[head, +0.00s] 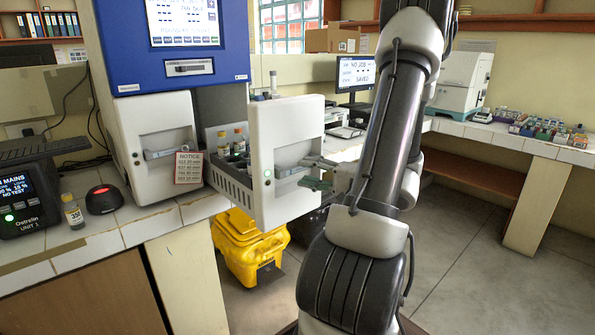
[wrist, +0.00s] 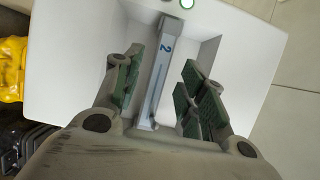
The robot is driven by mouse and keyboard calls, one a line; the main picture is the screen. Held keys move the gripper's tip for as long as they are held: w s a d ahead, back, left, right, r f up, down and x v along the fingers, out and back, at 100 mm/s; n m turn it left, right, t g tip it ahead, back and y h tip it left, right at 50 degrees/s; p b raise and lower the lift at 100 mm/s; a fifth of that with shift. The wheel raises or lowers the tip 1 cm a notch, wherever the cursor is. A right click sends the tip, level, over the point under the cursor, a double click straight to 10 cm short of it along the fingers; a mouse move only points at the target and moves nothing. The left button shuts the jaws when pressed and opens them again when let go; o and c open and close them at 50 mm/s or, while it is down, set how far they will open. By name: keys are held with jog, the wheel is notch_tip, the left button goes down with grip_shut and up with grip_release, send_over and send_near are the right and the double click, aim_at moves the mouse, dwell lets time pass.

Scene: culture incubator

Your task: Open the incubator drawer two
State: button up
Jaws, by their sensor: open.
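The blue-and-white incubator (head: 105,55) stands on the left counter. Its drawer two (head: 287,125) is pulled well out, with a white front, a grey slotted side and several small bottles inside. The grey handle marked 2 (wrist: 168,55) runs across the recess of the drawer front in the wrist view. My gripper (head: 318,173) is at the front of this drawer. In the wrist view its green-padded fingers (wrist: 163,92) are apart, one on each side of the handle, with visible gaps. The other drawer (head: 158,135), on the left, is shut.
A notice card (head: 188,168) hangs at the shut drawer. A yellow bin (head: 248,245) stands on the floor below the open drawer. A small bottle (head: 72,212) and a black device with a red top (head: 104,198) are on the left counter. The floor at right is clear.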

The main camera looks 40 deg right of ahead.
jog(key=v, duration=0.7)
jog(key=shift+s, duration=0.2)
jog(key=shift+d, duration=0.1)
